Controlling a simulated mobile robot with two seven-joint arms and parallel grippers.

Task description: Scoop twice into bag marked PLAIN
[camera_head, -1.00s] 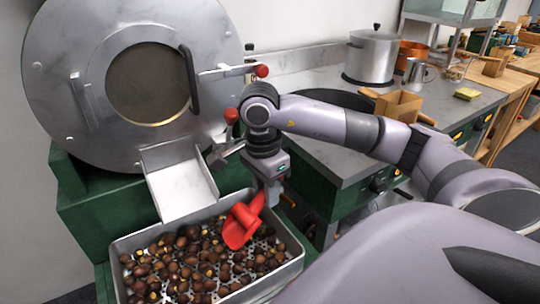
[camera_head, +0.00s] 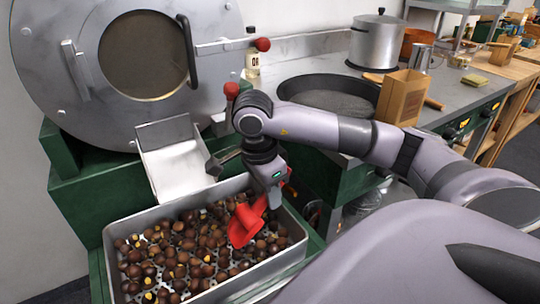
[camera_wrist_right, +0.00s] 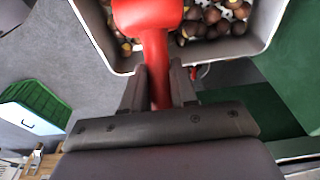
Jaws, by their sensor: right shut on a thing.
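My right gripper (camera_head: 274,190) is shut on the handle of a red scoop (camera_head: 246,224). In the right wrist view the gripper (camera_wrist_right: 158,85) holds the scoop (camera_wrist_right: 148,14) by its handle. The scoop is over the right part of a metal tray (camera_head: 290,270) full of brown chestnuts (camera_head: 185,250). I cannot tell whether the scoop holds any chestnuts. A brown paper bag (camera_head: 402,97) stands open on the counter at the right; I see no readable marking on it. My left gripper is not in view.
A round steel roaster door (camera_head: 60,90) with a chute (camera_head: 177,165) stands behind the tray. A dark pan (camera_head: 325,92), a steel pot (camera_head: 376,45) and a mug (camera_head: 420,57) are on the counter (camera_head: 470,85). A small bottle (camera_head: 252,66) stands by the roaster.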

